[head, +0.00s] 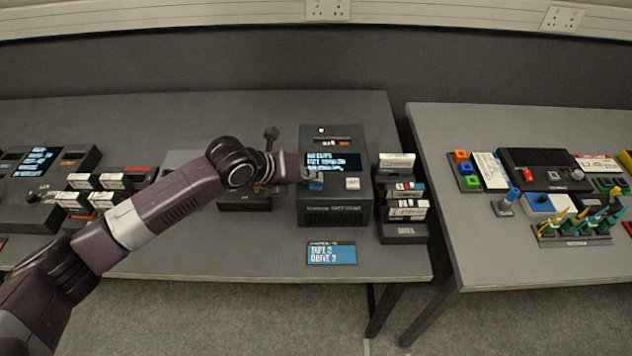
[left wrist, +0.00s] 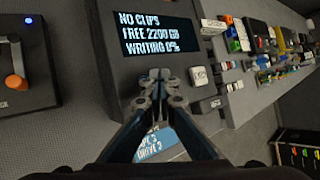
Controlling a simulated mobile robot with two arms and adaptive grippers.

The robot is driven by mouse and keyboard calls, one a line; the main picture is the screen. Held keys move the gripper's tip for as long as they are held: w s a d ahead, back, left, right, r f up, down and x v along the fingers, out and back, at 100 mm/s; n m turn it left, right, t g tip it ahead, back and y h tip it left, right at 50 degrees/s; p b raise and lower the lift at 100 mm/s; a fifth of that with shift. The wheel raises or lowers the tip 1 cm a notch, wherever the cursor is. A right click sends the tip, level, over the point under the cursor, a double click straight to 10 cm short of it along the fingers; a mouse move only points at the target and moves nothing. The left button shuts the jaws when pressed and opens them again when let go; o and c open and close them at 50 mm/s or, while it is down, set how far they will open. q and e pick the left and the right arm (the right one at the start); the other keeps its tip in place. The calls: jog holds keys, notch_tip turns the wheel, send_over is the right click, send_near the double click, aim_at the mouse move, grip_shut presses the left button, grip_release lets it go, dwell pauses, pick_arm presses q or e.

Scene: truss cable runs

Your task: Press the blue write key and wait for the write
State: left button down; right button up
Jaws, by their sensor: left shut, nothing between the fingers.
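The dark drive unit (head: 335,215) stands on the left table. Its screen (head: 345,161) is lit; in the left wrist view the screen (left wrist: 156,33) reads "NO CLIPS", "FREE 2200 GB", "WRITING 0%". The blue key (head: 316,188) shows just under my left gripper (head: 311,176), partly hidden by it. My left gripper is shut and empty, its tips at the key; I cannot tell whether they touch. In the left wrist view the gripper (left wrist: 160,85) hides the blue key. A white key (head: 352,183) sits to its right. My right gripper is not in view.
A rack of cartridges (head: 403,232) stands close right of the drive unit. A blue label card (head: 332,254) lies in front. Another console (head: 75,160) and several cartridges are at left. A gap separates the right table (head: 440,125), which holds plugs and tools.

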aim_at(314, 185)
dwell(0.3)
pick_arm(q)
jog(key=shift+r+p, duration=0.75)
jog(key=shift+r, duration=0.15)
notch_tip(314, 185, up, 5)
jog(key=p, duration=0.4)
jog(key=shift+r, duration=0.1)
dwell(0.4)
